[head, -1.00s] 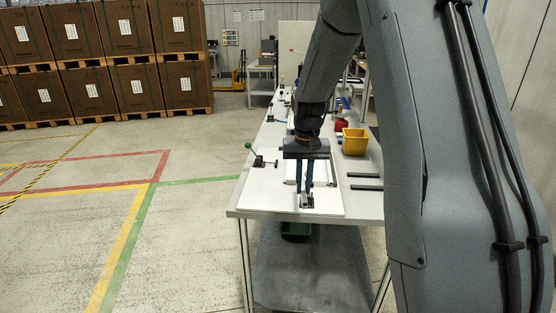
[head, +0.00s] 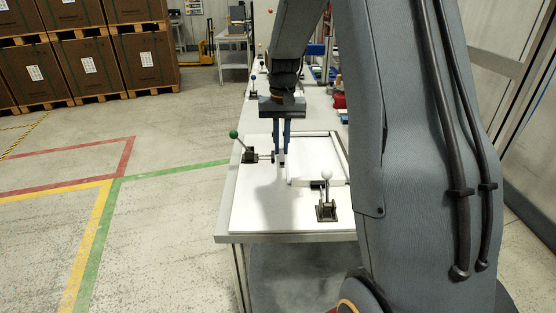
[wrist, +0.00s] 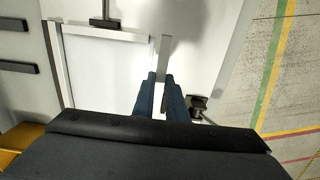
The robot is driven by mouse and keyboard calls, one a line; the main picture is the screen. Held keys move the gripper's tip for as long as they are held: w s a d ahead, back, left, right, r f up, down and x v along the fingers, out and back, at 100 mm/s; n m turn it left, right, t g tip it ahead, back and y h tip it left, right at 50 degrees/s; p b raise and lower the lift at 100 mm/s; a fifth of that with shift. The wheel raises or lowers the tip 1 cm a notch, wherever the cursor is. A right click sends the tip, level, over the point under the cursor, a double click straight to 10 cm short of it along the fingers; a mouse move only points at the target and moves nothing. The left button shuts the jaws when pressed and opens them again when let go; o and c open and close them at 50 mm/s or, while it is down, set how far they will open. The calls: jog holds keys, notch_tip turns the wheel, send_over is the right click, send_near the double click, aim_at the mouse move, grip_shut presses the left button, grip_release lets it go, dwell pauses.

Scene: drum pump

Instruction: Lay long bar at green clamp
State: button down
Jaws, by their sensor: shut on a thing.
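My gripper (head: 281,160) is shut on the long bar (wrist: 164,57), a slim grey bar that sticks out past the fingertips in the wrist view. The gripper also shows in the wrist view (wrist: 160,100). In the head view it stands just right of the green-knobbed clamp (head: 249,154), beside the left side of a white plate (head: 315,158). The clamp's dark base (wrist: 200,104) shows right of the fingers in the wrist view. The bar lies along the plate's open side. Whether it touches the surface I cannot tell. The fingers hide its rear part.
Pale bars edge the plate's near side (head: 312,184) and other sides. A white-knobbed clamp (head: 326,205) stands at the near side. Two dark bars (wrist: 16,66) and a yellow bin (wrist: 20,147) lie left in the wrist view. The white table's near left corner is clear.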

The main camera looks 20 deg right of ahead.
aim_at(283, 175)
jog(key=f, duration=0.3)
jog(key=shift+s+d+f+p, duration=0.1)
jog(key=shift+d+f+p, duration=0.1)
jog(key=shift+p, duration=0.15)
jog(key=shift+f+p, duration=0.45)
jog(key=shift+f, duration=1.45)
jog(key=shift+f, duration=0.1)
jog(key=shift+f, duration=0.2)
jog(key=c, duration=1.8)
grip_release()
jog(key=shift+a+f, duration=0.1)
jog(key=shift+a, duration=0.05)
jog(key=shift+o, duration=0.2)
jog(key=shift+s, duration=0.15)
jog(key=shift+f, duration=0.1)
